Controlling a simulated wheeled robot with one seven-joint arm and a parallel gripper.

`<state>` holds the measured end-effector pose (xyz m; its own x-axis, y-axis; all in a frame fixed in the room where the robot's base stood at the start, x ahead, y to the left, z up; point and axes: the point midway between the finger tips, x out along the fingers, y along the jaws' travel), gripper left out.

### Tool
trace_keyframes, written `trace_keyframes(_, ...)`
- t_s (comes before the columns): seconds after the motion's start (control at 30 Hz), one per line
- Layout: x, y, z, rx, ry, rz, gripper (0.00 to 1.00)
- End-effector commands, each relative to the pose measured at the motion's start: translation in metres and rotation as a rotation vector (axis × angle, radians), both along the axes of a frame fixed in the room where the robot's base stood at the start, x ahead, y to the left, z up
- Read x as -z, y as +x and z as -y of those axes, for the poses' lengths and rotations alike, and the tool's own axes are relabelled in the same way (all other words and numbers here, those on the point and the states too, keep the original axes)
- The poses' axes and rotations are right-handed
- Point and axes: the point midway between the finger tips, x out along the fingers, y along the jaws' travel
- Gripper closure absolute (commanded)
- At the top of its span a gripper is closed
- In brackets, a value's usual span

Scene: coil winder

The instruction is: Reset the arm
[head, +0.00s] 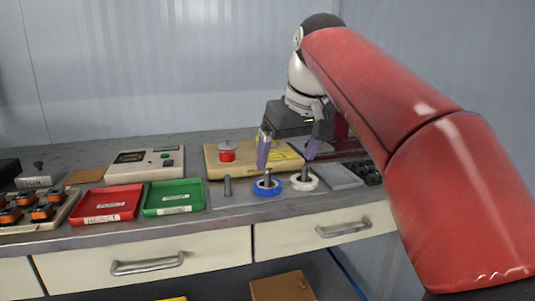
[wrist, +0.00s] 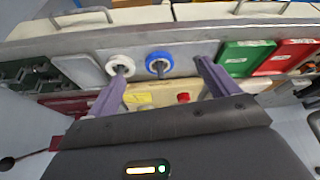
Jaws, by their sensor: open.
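My gripper (head: 285,150) is open and empty, with its two purple fingers spread apart. In the head view it hangs over the back of the bench above the ringed posts. It also shows in the wrist view (wrist: 160,90), with the fingers on either side of the rings. A blue ring (head: 267,188) sits around one post, and a white ring (head: 304,183) sits around the post to its right. A bare grey post (head: 227,187) stands to the left. A beige machine (head: 240,165) with a red knob (head: 227,153) is just behind.
A green tray (head: 174,197) and a red tray (head: 105,203) lie left of the posts. A beige control box (head: 145,164) stands behind them. A rack of orange-and-black coils (head: 40,212) is at far left. Drawers (head: 150,262) front the bench (head: 225,217).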

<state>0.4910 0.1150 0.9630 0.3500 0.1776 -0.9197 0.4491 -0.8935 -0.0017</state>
Motion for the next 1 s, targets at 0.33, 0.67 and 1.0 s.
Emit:
trace_keyframes(0.33,0.040,-0.049,0.040,0.134,0.010,0.018,0.13)
trace_keyframes(0.67,0.156,-0.152,0.094,0.351,0.016,0.063,0.13)
trace_keyframes(1.0,0.247,-0.213,0.114,0.462,0.019,0.089,0.13)
